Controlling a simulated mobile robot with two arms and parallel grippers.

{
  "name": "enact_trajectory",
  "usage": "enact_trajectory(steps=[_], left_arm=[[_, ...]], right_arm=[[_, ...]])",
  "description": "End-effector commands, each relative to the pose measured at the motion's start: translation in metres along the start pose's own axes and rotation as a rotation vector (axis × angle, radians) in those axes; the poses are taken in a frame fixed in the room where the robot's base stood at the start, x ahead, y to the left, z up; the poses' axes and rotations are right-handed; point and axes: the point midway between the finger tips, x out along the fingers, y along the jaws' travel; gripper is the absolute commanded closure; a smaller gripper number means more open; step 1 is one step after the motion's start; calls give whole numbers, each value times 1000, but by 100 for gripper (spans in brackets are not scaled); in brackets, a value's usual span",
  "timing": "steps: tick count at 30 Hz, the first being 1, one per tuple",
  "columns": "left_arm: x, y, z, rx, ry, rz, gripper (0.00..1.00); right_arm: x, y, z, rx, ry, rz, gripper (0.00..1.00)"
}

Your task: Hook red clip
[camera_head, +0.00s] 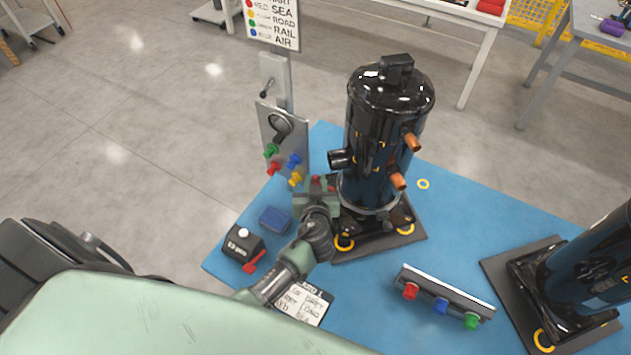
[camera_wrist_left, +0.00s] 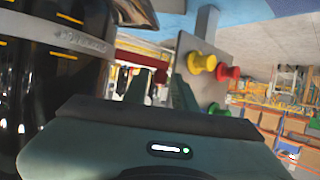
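My left gripper (camera_head: 320,183) is low beside the black compressor (camera_head: 372,150), between it and the upright grey panel (camera_head: 287,135). Small red patches show at its fingertips in the head view. In the left wrist view its two fingers (camera_wrist_left: 160,85) stand a small gap apart, with a dark red piece (camera_wrist_left: 158,74), seemingly the red clip, between their tips. The panel carries a red knob (camera_head: 273,168), a yellow one (camera_head: 295,179), a green one (camera_head: 270,150) and a blue one (camera_head: 293,160). The red panel knob (camera_wrist_left: 228,72) stands apart from my fingers. My right gripper is not in view.
A rail (camera_head: 450,292) with red, blue and green knobs lies on the blue mat (camera_head: 380,310). A second compressor (camera_head: 590,265) stands at right. A dark box (camera_head: 243,245) with a red handle and a blue block (camera_head: 274,220) lie left of my arm.

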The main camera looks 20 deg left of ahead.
Motion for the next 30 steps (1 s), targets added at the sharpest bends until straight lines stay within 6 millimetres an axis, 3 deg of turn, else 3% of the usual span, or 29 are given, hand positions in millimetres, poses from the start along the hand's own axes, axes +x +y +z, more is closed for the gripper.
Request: enact_trajectory(steps=[1,2,3,16,30], left_arm=[[0,0,0,0,0,0,90],[0,0,0,0,0,0,99],[0,0,0,0,0,0,100],[3,-1,-2,28,0,66,100],[18,5,-12,162,-9,384,100]], right_arm=[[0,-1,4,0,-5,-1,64],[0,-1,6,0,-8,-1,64],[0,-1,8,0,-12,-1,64],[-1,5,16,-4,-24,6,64],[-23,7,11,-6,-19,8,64]])
